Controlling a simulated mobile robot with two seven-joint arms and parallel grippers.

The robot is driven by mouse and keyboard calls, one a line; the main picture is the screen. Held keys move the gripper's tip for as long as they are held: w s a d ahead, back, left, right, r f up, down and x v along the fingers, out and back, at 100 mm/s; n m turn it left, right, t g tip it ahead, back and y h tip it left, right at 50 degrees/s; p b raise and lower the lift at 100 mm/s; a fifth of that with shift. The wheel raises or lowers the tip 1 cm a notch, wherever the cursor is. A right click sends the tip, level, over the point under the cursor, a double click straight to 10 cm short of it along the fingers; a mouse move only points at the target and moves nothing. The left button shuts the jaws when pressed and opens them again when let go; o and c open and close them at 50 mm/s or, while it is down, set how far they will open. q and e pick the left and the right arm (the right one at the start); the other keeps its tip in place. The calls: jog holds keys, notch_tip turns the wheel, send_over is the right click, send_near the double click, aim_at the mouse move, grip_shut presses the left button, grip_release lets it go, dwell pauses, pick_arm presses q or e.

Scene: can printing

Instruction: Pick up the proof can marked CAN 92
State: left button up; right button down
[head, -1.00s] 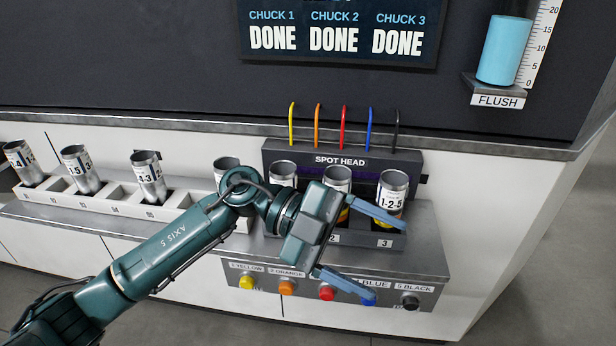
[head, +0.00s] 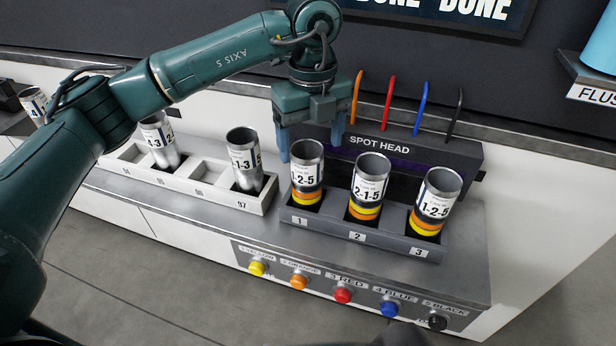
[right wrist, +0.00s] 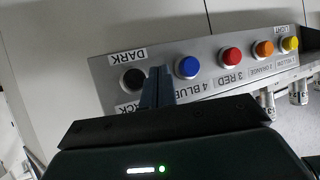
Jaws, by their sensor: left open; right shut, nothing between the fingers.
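Three silver cans with yellow and orange bands stand in the spot head holder (head: 335,232): a can in chuck 1 (head: 306,172), one in chuck 2 (head: 369,188) and one in chuck 3 (head: 436,204). Their large labels seem to read 1-2-5, 2-1-5 and 1-2-5. The small can numbers are too small to read, so I cannot tell which is CAN 92. My left gripper (head: 311,148) is open, pointing down, its fingers to either side of the chuck 1 can's top; I see no grip. My right gripper (right wrist: 158,86) is shut and empty near the buttons in the right wrist view.
A white rack (head: 208,172) left of the holder bears plain cans (head: 244,160) and empty slots. Coloured hoses (head: 388,100) rise behind the holder. A button panel (head: 318,291) runs along the counter front; it also shows in the right wrist view (right wrist: 208,65).

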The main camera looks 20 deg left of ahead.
aim_at(308, 170)
pick_arm(q)
jog(key=shift+f, duration=0.85)
jog(key=f, duration=0.2)
jog(key=f+p, duration=0.1)
jog(key=f, duration=0.1)
jog(key=shift+s+a, duration=0.25)
jog(key=shift+a, duration=0.05)
jog(key=shift+f, duration=0.65)
jog(key=shift+c, duration=0.5)
jog(key=c, duration=0.9)
jog(key=shift+r, duration=0.1)
jog(key=shift+c, duration=0.2)
